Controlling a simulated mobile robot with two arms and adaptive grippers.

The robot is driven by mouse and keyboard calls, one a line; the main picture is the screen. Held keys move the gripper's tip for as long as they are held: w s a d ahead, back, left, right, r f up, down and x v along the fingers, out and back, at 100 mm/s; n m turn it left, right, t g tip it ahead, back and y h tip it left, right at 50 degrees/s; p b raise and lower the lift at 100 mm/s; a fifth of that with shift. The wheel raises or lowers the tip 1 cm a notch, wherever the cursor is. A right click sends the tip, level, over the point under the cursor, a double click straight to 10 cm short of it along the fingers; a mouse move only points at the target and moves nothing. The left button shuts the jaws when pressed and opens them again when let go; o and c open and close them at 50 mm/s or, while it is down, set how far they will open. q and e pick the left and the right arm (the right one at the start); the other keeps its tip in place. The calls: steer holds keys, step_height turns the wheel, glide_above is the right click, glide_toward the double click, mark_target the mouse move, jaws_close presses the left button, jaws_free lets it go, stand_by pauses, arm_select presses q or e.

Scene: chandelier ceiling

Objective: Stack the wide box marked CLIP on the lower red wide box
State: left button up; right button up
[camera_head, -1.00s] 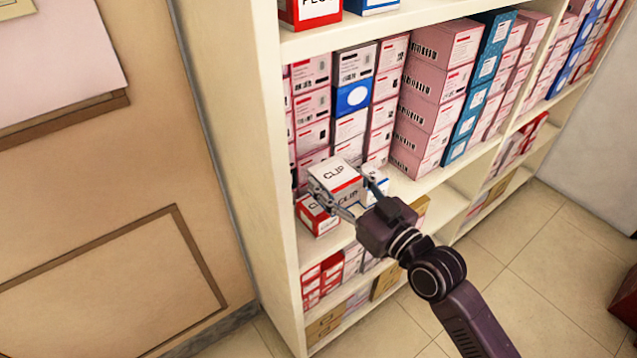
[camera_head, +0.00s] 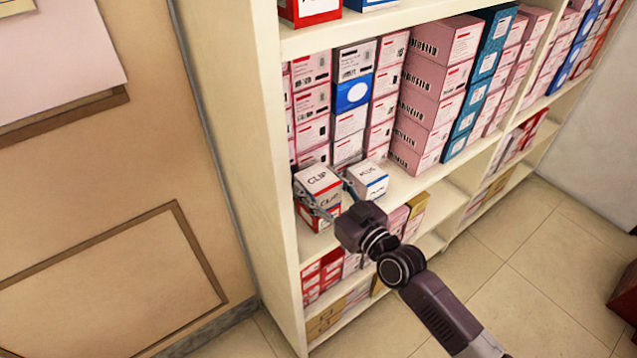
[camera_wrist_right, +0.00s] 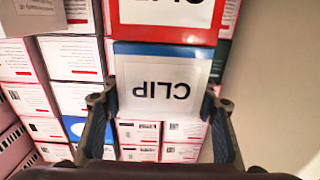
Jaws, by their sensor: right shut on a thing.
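The wide box marked CLIP (camera_head: 319,177), white on top with a red stripe, is between the fingers of my right gripper (camera_head: 331,203). It sits directly over the lower red wide box (camera_head: 317,221) at the left end of the shelf; whether they touch is hard to tell. In the right wrist view, a white face marked CLIP (camera_wrist_right: 162,90) with a blue edge lies between the fingers, its letters inverted. A red-edged box marked CLIP (camera_wrist_right: 168,12) shows just above it there. My left gripper is not in view.
A white, blue-edged box (camera_head: 367,179) stands close to the right on the same shelf. Stacked pink boxes (camera_head: 432,95) fill the shelf behind. The shelf's side panel (camera_head: 262,180) is close on the left. Free shelf surface (camera_head: 415,186) lies to the right.

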steer(key=o, duration=1.2)
steer(key=shift+f, duration=0.1)
steer(key=shift+r, duration=0.25)
steer(key=b+v, duration=0.1)
steer(key=v, duration=1.1)
steer(key=shift+f, duration=0.1)
steer(key=shift+f, duration=0.1)
